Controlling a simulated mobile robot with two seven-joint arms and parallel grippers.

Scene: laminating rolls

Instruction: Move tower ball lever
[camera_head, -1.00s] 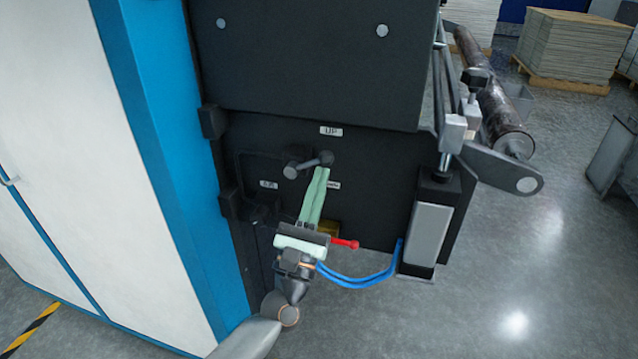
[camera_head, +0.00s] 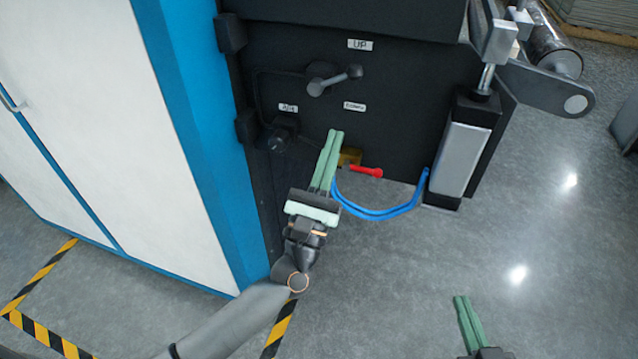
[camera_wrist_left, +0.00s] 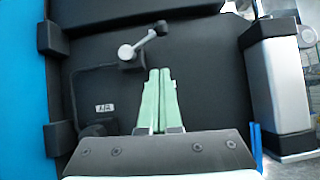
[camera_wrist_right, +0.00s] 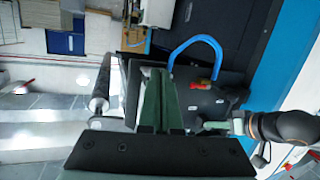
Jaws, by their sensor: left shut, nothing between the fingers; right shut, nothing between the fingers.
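The ball lever (camera_head: 335,80) is a grey handle with a ball at its end, on the black machine panel below the "UP" label (camera_head: 360,44). Its handle slants up to the right. It also shows in the left wrist view (camera_wrist_left: 142,42). My left gripper (camera_head: 338,133) is shut and empty, below the lever and apart from it. Its fingertips (camera_wrist_left: 160,72) are below the lever in the left wrist view too. My right gripper (camera_head: 461,298) is shut and empty over the floor at the lower right, far from the lever. The right wrist view shows its fingers (camera_wrist_right: 152,72).
A red-handled valve (camera_head: 365,171) and a blue hose (camera_head: 385,214) are right of my left gripper. A grey cylinder block (camera_head: 465,150) stands further right. A blue and white cabinet (camera_head: 100,130) bounds the left.

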